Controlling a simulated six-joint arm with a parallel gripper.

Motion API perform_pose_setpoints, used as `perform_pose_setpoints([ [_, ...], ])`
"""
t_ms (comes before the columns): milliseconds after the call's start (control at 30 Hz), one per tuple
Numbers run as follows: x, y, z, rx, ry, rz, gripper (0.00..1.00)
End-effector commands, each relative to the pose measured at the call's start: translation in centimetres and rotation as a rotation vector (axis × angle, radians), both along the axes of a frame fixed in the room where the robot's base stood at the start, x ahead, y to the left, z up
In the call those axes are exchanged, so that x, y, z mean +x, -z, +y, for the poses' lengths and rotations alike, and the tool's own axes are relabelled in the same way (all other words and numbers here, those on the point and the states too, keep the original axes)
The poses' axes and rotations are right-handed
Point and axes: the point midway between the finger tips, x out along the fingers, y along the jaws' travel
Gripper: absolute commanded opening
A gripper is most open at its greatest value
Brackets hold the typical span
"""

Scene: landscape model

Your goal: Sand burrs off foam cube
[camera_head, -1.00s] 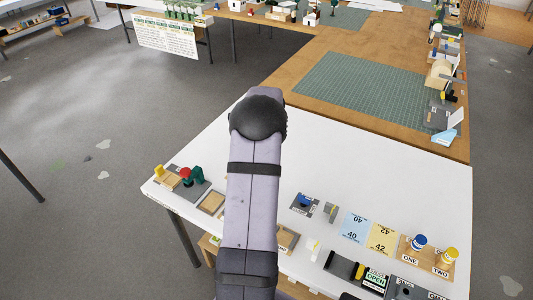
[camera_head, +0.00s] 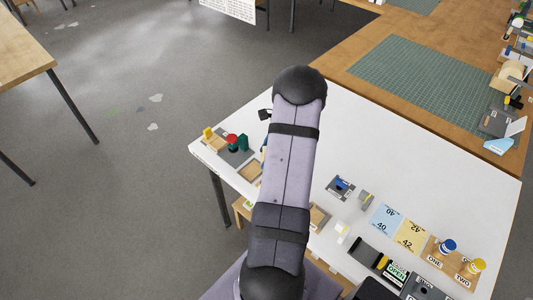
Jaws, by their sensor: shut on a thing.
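My arm's purple-grey link crosses the middle of the view and covers part of the white table (camera_head: 365,130). My gripper is hidden behind it, and a small dark part that may belong to my wrist shows left of the link. I cannot make out a foam cube for sure. A small pale block with some yellow (camera_head: 342,232) sits right of the arm. A grey block with a yellow part (camera_head: 366,200) stands behind it. A blue piece on a dark grey base (camera_head: 341,187) is beside that.
Blue card (camera_head: 386,219) and yellow card (camera_head: 411,235) lie right of the blocks. Blue-topped jar (camera_head: 447,248) and yellow-topped jar (camera_head: 474,268) stand at the right. Red and green pieces (camera_head: 237,142) and a shallow wooden tray (camera_head: 250,169) are left. The table's back middle is clear.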

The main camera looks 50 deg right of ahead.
Motion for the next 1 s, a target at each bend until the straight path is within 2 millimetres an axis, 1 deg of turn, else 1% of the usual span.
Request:
perform_pose_setpoints([
  [767,0.0,7.0,0.0,0.001,0.003,0.001,0.28],
  [833,0.0,8.0,0.0,0.002,0.003,0.001,0.28],
  [867,-0.1,8.2,0.0,0.002,0.003,0.001,0.28],
  [900,-0.6,7.7,-0.1,0.0,0.004,0.0,0.29],
  [933,-0.9,7.7,-0.1,0.001,0.005,0.001,0.28],
  [1000,-1.5,7.9,-0.1,0.001,0.006,0.001,0.28],
])
